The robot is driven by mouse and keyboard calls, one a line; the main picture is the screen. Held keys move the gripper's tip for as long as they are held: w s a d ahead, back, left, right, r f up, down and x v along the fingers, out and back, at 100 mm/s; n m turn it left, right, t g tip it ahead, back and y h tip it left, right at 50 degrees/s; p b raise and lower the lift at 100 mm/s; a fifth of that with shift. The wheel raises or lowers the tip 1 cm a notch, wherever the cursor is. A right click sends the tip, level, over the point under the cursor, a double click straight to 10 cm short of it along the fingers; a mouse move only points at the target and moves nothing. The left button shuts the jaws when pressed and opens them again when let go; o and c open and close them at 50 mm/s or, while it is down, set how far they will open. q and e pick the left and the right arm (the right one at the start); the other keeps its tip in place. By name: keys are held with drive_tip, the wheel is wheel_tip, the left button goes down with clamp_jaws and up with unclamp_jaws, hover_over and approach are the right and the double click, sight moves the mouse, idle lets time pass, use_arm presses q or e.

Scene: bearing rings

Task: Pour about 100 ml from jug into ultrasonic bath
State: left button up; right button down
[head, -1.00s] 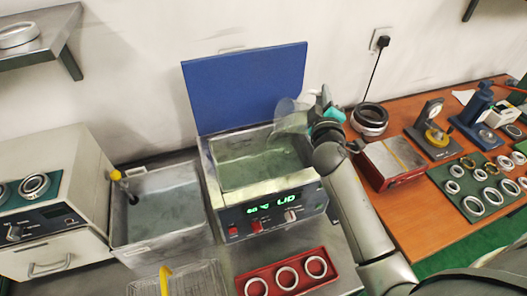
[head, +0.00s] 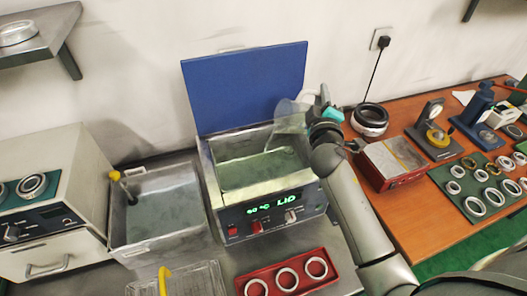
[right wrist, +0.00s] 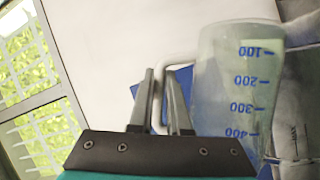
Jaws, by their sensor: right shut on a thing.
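The clear jug (head: 289,119) is tilted, with its mouth end toward the left, above the back right of the open ultrasonic bath (head: 270,216). My right gripper (head: 315,100) is shut on the jug's handle. In the right wrist view the jug (right wrist: 236,85) shows blue marks from 100 to 400, and its pale handle passes between the fingers (right wrist: 166,80). The bath holds greenish liquid, and its display is lit green. Whether a stream falls from the jug is too unclear to tell. The jug's liquid level is also unclear. My left gripper is not in view.
The blue lid (head: 245,85) stands raised behind the bath. A second metal tank (head: 158,239) stands left of it. A red tray of rings (head: 288,275) lies in front. A red box (head: 392,163) and a dark ring stack (head: 370,119) are right of my arm.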

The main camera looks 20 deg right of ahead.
drive_tip(key=shift+r, duration=0.1)
drive_tip(key=shift+d+r+p, duration=0.1)
drive_tip(key=shift+p, duration=0.2)
drive_tip(key=d+m+p, duration=0.1)
drive_tip(key=m+g+p, duration=0.1)
drive_tip(key=p, duration=0.1)
drive_tip(key=shift+s+d+f+m+y, duration=0.1)
drive_tip(key=shift+d+f+m+y, duration=0.1)
drive_tip(key=shift+d+m+y, duration=0.15)
drive_tip(key=shift+d+f+m+p, duration=0.2)
drive_tip(key=shift+f+m, duration=0.1)
drive_tip(key=shift+f, duration=0.2)
drive_tip(key=shift+d+f+m+p, duration=0.1)
drive_tip(key=shift+f+m+p, duration=0.15)
drive_tip(key=shift+f, duration=0.25)
drive_tip(key=shift+d+g+y, duration=0.15)
drive_tip(key=shift+g+y, duration=0.1)
drive_tip(key=shift+g, duration=0.05)
drive_tip(key=shift+f+m, duration=0.15)
drive_tip(key=shift+m, duration=0.15)
drive_tip(key=shift+d+m+p, duration=0.15)
drive_tip(key=shift+m+p, duration=0.15)
drive_tip(key=shift+p, duration=0.45)
drive_tip(key=shift+d+f+y, duration=0.1)
drive_tip(key=shift+y, duration=0.2)
drive_tip(key=shift+f, duration=0.15)
